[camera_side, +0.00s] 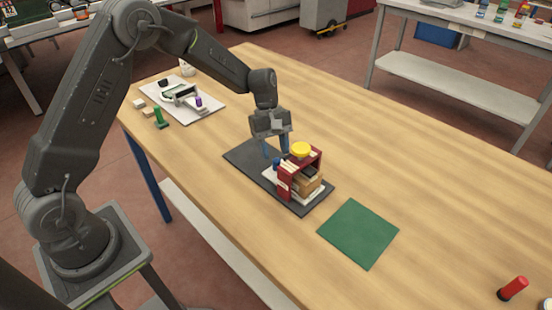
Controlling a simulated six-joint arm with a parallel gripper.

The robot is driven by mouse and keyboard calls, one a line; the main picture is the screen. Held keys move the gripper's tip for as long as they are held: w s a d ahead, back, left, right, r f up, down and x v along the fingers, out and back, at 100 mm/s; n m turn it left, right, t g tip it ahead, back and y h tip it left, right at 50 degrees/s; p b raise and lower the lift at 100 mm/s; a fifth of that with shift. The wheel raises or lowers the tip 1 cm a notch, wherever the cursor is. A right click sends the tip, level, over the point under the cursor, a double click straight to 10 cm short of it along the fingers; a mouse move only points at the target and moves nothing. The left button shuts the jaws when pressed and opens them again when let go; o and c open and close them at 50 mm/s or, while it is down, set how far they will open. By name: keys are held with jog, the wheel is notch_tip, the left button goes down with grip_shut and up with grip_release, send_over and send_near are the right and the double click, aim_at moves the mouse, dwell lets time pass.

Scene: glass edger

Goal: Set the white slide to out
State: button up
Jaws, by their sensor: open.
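A small machine stands on a dark grey mat (247,158) near the middle of the table. It has a red frame (284,187), a yellow round top (300,149), a tan block (308,186), a blue knob (277,162) and a white part (269,174) low on its left. I cannot tell for sure whether this white part is the white slide, or how far it is out. My gripper (275,150) points down just behind the machine, near the blue knob. One finger is partly hidden by the machine.
A white board (205,112) with a white device and purple knob lies at the back left. A green piece (160,118) and small pale blocks stand beside it. A green mat (358,233) lies right of the machine. A red cylinder (513,288) is at front right. The right of the table is mostly clear.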

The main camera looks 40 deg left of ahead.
aim_at(276, 159)
jog(key=shift+x, duration=1.55)
grip_shut()
